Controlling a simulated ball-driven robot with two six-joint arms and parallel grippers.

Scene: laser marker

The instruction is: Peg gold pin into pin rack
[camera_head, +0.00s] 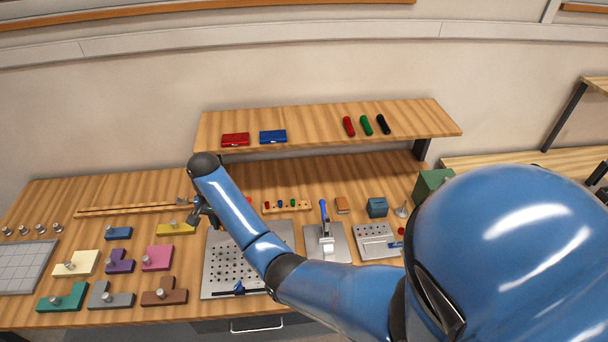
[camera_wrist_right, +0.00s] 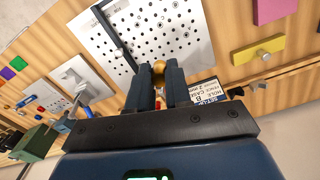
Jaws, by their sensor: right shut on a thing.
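My right gripper (camera_head: 201,213) is over the left edge of the perforated metal plate (camera_head: 220,262), partly hidden by my own arm in the head view. In the right wrist view its two dark fingers (camera_wrist_right: 160,84) are closed on a gold pin (camera_wrist_right: 159,67), whose rounded gold end shows between the tips. The rest of the pin is hidden by the fingers. The pin rack (camera_head: 287,207) is a small wooden strip holding red, blue and green pins, to the right of the gripper and apart from it. My left gripper is not in view.
A yellow block with a knob (camera_head: 176,229) lies just left of the gripper. A blue-handled clamp (camera_head: 325,232) and a grey holed box (camera_head: 376,241) stand to the right. A raised wooden shelf (camera_head: 310,127) spans the back above the rack.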

